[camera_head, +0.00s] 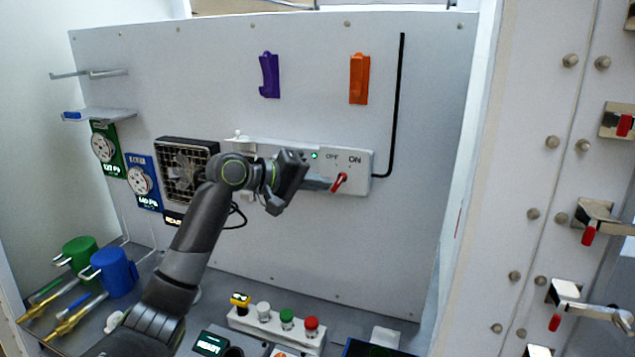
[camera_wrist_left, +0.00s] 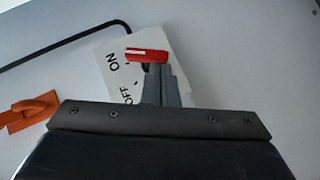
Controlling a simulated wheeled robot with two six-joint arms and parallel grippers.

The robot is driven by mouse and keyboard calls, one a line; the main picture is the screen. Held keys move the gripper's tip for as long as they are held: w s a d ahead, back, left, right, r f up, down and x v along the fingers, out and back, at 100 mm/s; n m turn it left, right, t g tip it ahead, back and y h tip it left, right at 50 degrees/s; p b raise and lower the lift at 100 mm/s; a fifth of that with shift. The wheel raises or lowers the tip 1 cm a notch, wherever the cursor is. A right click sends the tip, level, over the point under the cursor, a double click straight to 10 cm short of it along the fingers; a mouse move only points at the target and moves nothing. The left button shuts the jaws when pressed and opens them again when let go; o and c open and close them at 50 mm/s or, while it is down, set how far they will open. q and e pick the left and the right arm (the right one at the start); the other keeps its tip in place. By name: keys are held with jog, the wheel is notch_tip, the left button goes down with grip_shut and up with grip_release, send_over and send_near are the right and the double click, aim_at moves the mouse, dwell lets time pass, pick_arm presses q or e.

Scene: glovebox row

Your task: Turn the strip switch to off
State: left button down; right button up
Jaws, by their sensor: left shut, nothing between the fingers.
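The white power strip (camera_head: 357,172) is fixed to the grey back panel, with OFF and ON printed on its right end. Its red switch lever (camera_head: 339,182) leans up and right, towards the ON mark. A small green light (camera_head: 314,156) glows on the strip. My left gripper (camera_head: 326,184) is shut and empty, its fingertips just left of the lever. In the left wrist view the red lever (camera_wrist_left: 147,55) lies across the tips of the shut fingers (camera_wrist_left: 160,80); I cannot tell whether they touch. My left forearm hides part of the strip. My right gripper is not in view.
A black cable (camera_head: 397,110) runs up from the strip's right end. Purple (camera_head: 269,75) and orange (camera_head: 359,78) holders are above. A fan (camera_head: 183,168) is to the left. Blue (camera_head: 114,272) and green mugs and a button box (camera_head: 262,326) stand below. The panel right of the cable is clear.

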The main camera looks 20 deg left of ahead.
pick_arm(q)
jog(key=f+n+t+h+b, duration=0.1)
jog(key=n+h, duration=0.2)
jog(key=shift+d+f+t+h+b, duration=0.3)
jog(key=shift+d+f+t+b, duration=0.05)
jog(key=shift+f+t, duration=0.05)
jog(key=shift+r, duration=0.1)
dwell(0.6)
